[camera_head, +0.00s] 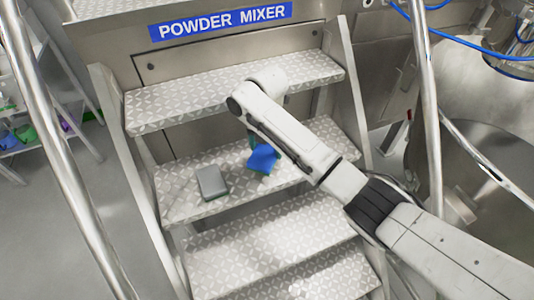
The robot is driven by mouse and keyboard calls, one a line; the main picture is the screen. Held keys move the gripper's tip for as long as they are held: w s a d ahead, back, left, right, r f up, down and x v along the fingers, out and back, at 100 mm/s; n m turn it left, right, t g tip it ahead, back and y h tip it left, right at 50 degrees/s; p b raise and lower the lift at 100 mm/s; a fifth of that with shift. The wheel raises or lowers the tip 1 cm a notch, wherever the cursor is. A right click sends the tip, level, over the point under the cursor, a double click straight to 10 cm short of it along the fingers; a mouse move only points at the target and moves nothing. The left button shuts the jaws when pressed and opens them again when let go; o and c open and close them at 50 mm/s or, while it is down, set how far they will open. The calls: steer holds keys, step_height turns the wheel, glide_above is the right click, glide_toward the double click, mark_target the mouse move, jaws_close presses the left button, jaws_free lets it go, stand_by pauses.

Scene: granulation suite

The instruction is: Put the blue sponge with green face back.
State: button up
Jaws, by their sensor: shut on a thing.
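The blue sponge (263,159) shows beside my forearm, over the second tread from the top of the metal steps. A narrow dark green strip shows just above its blue part. My gripper (257,147) is mostly hidden by my arm and is shut on the blue sponge. The sponge looks tilted. I cannot tell whether it touches the tread.
A grey block, perhaps another sponge (212,183), lies on the same tread (180,208) to the left. Rails (431,120) flank the steps. A shelf (30,143) with green, blue and purple things stands far left. A steel vessel (480,180) is at right.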

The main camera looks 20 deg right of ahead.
mark_target(267, 149)
steer(key=shift+f, duration=1.55)
steer(key=shift+f, duration=0.1)
steer(key=o, duration=0.9)
steer(key=shift+o, duration=0.2)
step_height(267, 149, up, 12)
steer(key=shift+r, duration=0.1)
